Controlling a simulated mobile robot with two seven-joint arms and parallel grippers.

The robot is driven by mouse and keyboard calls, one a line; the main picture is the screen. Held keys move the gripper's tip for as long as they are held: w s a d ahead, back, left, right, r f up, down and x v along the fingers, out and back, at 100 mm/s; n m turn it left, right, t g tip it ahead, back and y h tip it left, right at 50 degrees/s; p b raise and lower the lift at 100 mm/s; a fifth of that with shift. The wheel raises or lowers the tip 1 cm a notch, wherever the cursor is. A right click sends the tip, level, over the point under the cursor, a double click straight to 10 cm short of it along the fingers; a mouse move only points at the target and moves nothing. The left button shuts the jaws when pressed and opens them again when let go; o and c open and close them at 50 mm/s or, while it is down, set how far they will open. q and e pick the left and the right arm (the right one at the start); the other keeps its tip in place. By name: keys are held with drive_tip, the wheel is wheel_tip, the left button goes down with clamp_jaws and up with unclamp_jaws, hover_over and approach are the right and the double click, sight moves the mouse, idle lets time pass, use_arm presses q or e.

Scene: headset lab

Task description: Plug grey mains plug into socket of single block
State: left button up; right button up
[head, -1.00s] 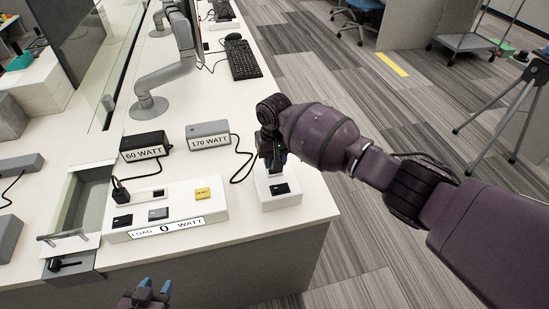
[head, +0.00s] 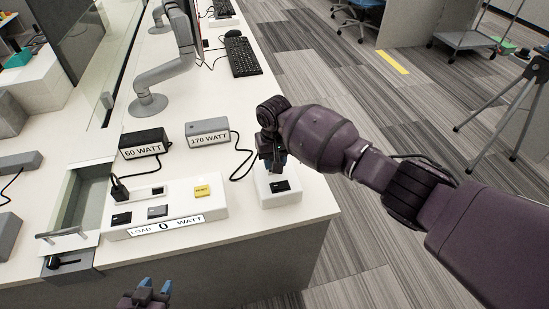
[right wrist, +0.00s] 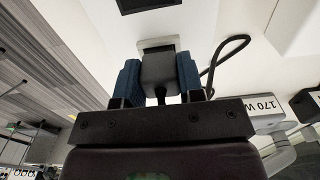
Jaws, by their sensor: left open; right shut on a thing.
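The single block (head: 281,200) is a small white block near the right edge of the desk, with a black switch facing me. My right gripper (head: 272,163) points down over its far end. In the right wrist view the blue fingers are shut on the grey mains plug (right wrist: 158,70). The plug is over the block's socket (right wrist: 158,44), which shows just beyond it. I cannot tell how far the plug is in. Its cable loops away towards the 170 watt box (head: 208,132). My left gripper (head: 154,287) is open and empty at the bottom, in front of the desk edge.
A wider white load block (head: 180,196) with switches, a yellow button and a black plug stands left of the single block. A black 60 watt box (head: 144,140) lies behind it. A grey monitor arm (head: 165,75) and keyboard (head: 242,57) are farther back.

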use_arm(q)
drive_tip(key=shift+f, duration=0.2)
use_arm(e)
drive_tip(key=shift+f, duration=0.3)
drive_tip(key=o, duration=1)
wheel_tip(320, 180, up, 10)
drive_tip(key=shift+f+p, duration=0.2)
drive_tip(key=shift+p, duration=0.85)
drive_tip(key=shift+r, duration=0.6)
use_arm(q)
drive_tip(key=shift+s+a+r, duration=0.1)
drive_tip(key=shift+s+r, duration=0.15)
drive_tip(key=shift+r, duration=0.55)
drive_tip(key=shift+w, duration=0.1)
